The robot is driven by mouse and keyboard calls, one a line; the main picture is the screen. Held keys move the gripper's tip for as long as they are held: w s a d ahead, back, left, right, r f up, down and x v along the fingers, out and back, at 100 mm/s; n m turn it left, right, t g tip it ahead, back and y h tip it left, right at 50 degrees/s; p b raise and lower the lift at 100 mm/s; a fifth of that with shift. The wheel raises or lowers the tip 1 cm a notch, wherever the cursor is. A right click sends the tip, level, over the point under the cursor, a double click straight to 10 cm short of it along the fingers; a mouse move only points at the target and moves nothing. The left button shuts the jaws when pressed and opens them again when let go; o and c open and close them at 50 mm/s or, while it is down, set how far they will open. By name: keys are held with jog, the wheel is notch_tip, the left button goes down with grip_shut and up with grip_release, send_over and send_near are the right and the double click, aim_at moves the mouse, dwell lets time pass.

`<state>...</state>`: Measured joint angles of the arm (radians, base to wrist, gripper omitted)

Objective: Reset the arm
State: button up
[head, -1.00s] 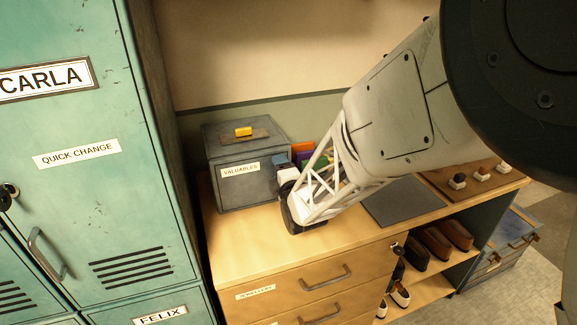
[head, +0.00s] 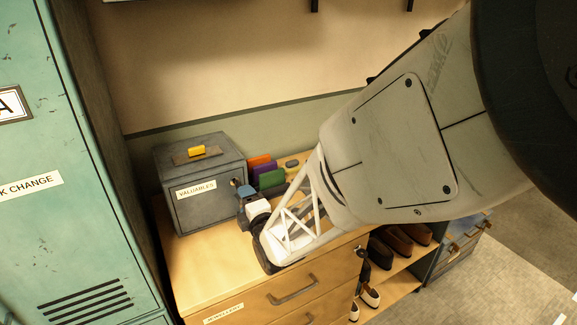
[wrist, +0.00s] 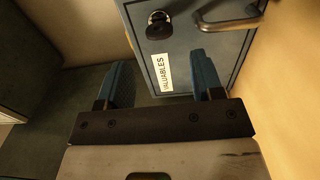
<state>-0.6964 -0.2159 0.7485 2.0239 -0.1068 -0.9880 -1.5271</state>
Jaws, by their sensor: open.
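My gripper (wrist: 163,85) is open in the wrist view, its two blue fingers apart with nothing between them. In the head view my gripper (head: 243,192) is at the front right of a grey box labelled VALUABLES (head: 187,213). In the wrist view the VALUABLES box (wrist: 185,60) lies just beyond the fingers, with its label, a round lock and a metal handle showing. I cannot tell whether the fingers touch it. My arm reaches in from the upper right and hides part of the dresser top.
The box stands on a wooden dresser (head: 190,275) with drawers. Coloured folders (head: 268,178) stand right of the box. A yellow object (head: 198,151) lies on top of it. Teal lockers (head: 85,230) rise at left. Shoes (head: 390,240) sit on shelves at right.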

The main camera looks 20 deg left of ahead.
jog(key=shift+d, duration=0.1)
dwell(0.3)
jog(key=d+r+m+g+h, duration=0.1)
jog(key=d+r+m+h, duration=0.3)
jog(key=d, duration=0.5)
jog(key=d+r+m+g+h, duration=0.1)
jog(key=d+m+h, duration=0.1)
jog(key=d+m, duration=0.5)
jog(key=d+r+m+g+h, duration=0.1)
jog(key=d+r+m+h, duration=0.2)
jog(key=d, duration=0.8)
jog(key=s+d+r+m+g+h, duration=0.1)
jog(key=s+d+m+g+h, duration=0.1)
jog(key=s+d+m, duration=0.4)
jog(key=s+d+r+m+g+h, duration=0.2)
jog(key=s+d+m+g, duration=0.3)
jog(key=s+d, duration=0.8)
jog(key=s+m, duration=0.2)
jog(key=s, duration=0.2)
jog(key=shift+s+d, duration=0.2)
jog(key=shift+d, duration=0.05)
jog(key=shift+r, duration=0.1)
